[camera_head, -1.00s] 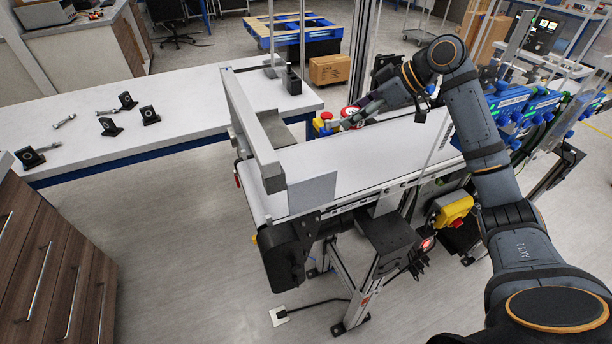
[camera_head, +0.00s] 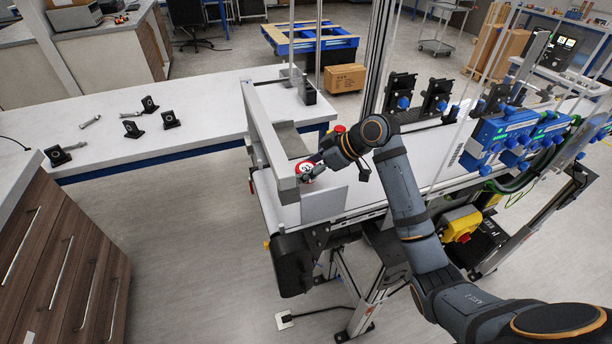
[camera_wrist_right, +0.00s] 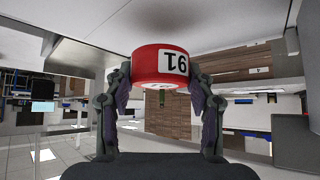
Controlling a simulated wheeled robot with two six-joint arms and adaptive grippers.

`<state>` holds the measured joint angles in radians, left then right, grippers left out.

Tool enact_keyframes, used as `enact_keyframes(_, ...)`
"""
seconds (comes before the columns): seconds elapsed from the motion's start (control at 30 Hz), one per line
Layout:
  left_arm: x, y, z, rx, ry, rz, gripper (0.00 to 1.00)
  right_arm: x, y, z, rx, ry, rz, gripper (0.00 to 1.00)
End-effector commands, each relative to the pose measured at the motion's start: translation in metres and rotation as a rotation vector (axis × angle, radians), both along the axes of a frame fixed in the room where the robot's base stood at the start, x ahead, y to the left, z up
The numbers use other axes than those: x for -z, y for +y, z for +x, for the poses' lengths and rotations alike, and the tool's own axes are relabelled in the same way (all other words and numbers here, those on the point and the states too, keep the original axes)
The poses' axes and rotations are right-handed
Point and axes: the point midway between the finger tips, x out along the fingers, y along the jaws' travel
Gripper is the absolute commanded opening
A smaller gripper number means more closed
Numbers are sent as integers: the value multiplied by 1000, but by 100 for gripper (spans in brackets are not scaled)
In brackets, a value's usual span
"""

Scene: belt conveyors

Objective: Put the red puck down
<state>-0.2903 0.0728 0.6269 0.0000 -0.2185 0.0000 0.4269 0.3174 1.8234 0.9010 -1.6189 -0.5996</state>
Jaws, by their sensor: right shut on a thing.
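The red puck (camera_wrist_right: 150,66) has a white label reading 16, which shows upside down in the right wrist view. My right gripper (camera_wrist_right: 158,75) is shut on it, one finger on each side. In the head view the puck (camera_head: 306,168) is at the near left end of the white belt conveyor (camera_head: 335,205), close to the grey side rail. My right gripper (camera_head: 316,162) reaches it from the right. I cannot tell whether the puck touches the belt. My left gripper is not in view.
A grey rail (camera_head: 267,130) and an end plate (camera_head: 324,203) border the conveyor's left end. A white table (camera_head: 200,100) with several black brackets and metal parts stands to the left. Blue devices (camera_head: 505,135) line the belt further right.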

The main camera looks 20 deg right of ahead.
Motion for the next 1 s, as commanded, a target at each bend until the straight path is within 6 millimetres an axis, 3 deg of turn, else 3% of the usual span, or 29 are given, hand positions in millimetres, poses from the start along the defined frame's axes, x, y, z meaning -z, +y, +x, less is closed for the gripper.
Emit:
enact_keyframes(0.17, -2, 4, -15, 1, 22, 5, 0, 6, 7, 0, -1, 2, 3, 16)
enact_keyframes(0.4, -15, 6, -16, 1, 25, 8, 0, 36, 5, 0, 1, 0, -1, 16)
enact_keyframes(0.67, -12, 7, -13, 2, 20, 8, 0, 40, 5, 0, 1, 0, -1, 16)
enact_keyframes(0.7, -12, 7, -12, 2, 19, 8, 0, 40, 5, 0, 0, 1, -1, 57)
enact_keyframes(0.83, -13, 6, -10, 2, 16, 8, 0, 39, 5, 1, 0, 1, -1, 75)
enact_keyframes(1.0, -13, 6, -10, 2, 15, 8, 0, 39, 5, 0, 0, 1, -1, 77)
